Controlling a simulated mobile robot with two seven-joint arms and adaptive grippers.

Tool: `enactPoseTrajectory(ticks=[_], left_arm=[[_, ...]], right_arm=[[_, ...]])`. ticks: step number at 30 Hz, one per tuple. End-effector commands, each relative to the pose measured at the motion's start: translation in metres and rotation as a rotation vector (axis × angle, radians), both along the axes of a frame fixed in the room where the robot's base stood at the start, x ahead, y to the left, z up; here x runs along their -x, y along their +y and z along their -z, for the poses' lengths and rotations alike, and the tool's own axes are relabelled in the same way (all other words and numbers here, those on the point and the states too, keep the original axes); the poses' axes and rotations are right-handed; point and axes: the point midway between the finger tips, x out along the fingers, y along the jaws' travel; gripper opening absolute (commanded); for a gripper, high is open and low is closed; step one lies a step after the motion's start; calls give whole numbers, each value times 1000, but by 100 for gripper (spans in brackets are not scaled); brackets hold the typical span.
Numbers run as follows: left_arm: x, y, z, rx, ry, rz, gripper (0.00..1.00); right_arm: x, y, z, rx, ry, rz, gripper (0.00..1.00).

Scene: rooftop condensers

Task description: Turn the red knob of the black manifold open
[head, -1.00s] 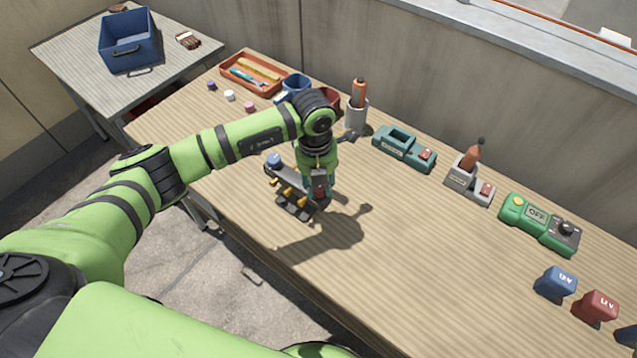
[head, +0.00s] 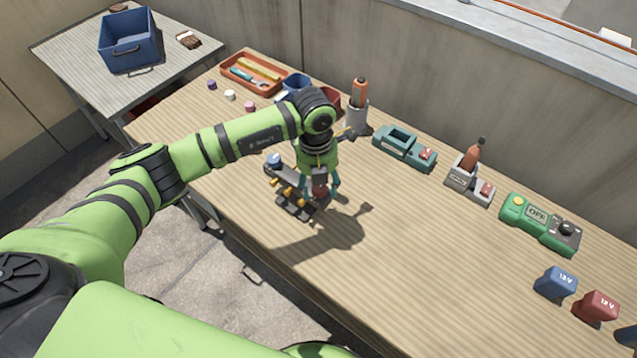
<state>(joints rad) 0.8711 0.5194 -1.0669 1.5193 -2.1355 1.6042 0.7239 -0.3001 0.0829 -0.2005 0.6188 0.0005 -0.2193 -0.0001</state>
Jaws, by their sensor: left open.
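The black manifold (head: 292,205) sits on the wooden bench below my left arm, with yellow fittings along its front and a blue knob (head: 274,160) at its left end. The red knob (head: 320,191) shows at its right end, partly hidden by my gripper. My left gripper (head: 321,188) points down over that end, its fingers spread on either side of the red knob. Whether the fingers touch the knob cannot be told. My right gripper is not in view.
A teal device (head: 390,154), a soldering iron stand (head: 461,178) and a green meter (head: 515,220) line the back. The bench front centre is clear.

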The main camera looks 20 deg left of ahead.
Motion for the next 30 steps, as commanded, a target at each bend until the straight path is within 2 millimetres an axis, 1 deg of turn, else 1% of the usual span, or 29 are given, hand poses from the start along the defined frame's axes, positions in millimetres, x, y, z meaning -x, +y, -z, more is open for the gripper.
enactPoseTrajectory(ticks=[5, 9, 12, 15, 18, 21, 30], left_arm=[[-1, 2, -30, 0, -6, 2, 58], [-2, 3, -62, 1, -6, 1, 58], [-2, 4, -82, 0, -4, 0, 58], [-1, 4, -98, 0, -3, 0, 58], [-1, 5, -108, -1, -2, 0, 58], [0, 5, -114, 0, 1, -1, 58], [0, 5, -115, -1, 1, -1, 58]], right_arm=[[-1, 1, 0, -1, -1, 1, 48], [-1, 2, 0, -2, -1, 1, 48], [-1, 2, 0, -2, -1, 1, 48], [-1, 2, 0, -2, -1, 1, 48], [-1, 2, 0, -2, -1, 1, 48], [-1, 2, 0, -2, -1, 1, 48], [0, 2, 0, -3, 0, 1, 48]])
